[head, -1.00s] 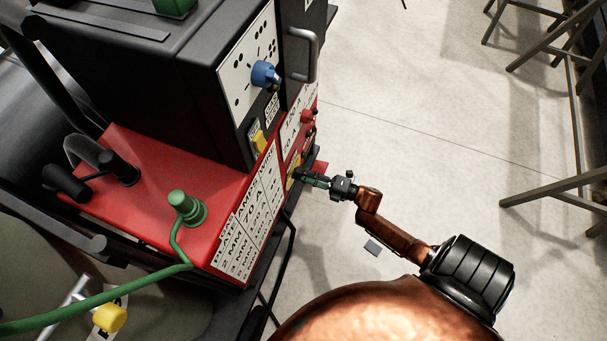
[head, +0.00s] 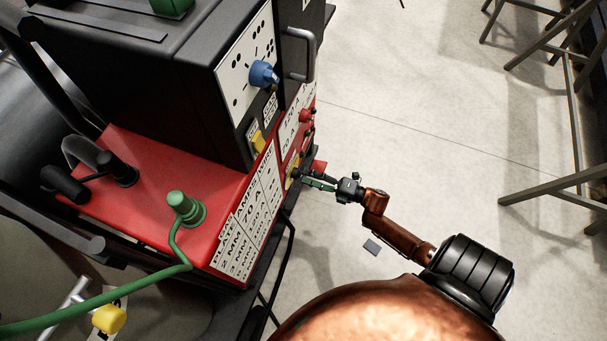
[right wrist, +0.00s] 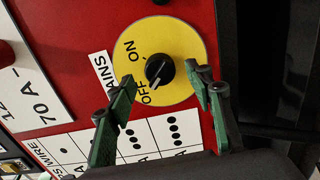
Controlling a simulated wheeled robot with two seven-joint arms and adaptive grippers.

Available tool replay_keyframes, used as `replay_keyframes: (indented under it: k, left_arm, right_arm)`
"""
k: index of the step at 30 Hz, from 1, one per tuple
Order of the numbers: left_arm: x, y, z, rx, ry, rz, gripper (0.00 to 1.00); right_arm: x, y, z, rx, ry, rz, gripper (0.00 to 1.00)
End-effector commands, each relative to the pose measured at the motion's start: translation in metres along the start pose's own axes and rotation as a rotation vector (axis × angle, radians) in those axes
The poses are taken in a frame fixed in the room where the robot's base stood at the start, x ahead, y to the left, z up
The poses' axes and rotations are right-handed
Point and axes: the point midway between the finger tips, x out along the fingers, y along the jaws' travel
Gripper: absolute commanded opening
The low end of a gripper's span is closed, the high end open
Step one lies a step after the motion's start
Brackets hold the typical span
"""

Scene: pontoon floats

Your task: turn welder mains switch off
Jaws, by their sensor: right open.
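The mains switch is a black knob (right wrist: 160,70) on a yellow disc (right wrist: 185,42) marked ON and OFF, on the welder's red front panel. A pale mark on the knob appears to face the OFF label. In the head view the yellow disc (head: 291,173) shows as a sliver beside the gripper. My right gripper (head: 311,180) is open in front of the switch. In the right wrist view its green-padded fingers (right wrist: 162,72) stand apart on either side of the knob, with nothing visibly held. My left gripper is not in view.
A blue knob (head: 263,74), a yellow switch (head: 257,141) and a metal handle (head: 313,52) are on the welder's upper front. Red fittings (head: 306,116) stick out near my right gripper.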

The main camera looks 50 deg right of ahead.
Motion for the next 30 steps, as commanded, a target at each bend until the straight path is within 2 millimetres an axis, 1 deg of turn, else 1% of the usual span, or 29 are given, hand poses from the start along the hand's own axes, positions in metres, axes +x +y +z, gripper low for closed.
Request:
replay_keyframes:
  k: [1, 6, 9, 12, 15, 18, 30]
  left_arm:
    - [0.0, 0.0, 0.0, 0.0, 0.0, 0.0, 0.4]
    - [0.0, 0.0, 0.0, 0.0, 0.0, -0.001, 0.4]
    - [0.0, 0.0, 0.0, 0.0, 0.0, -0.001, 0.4]
    - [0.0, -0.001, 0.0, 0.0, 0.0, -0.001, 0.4]
    - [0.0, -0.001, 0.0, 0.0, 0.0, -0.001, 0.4]
    - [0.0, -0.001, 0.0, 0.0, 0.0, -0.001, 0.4]
    - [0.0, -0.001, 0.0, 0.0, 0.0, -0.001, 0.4]
  right_arm:
    - [-0.013, -0.001, 0.001, 0.0, -0.001, -0.003, 0.48]
    - [-0.048, -0.001, 0.001, 0.0, -0.002, -0.003, 0.48]
    - [-0.066, -0.001, 0.001, 0.0, -0.002, -0.002, 0.48]
    - [-0.079, -0.001, 0.001, 0.0, -0.002, -0.001, 0.48]
    - [-0.088, -0.001, 0.001, 0.0, -0.002, -0.001, 0.48]
    - [-0.091, 0.0, 0.001, 0.0, -0.002, 0.0, 0.48]
    - [-0.091, 0.0, 0.001, 0.0, -0.001, 0.0, 0.48]
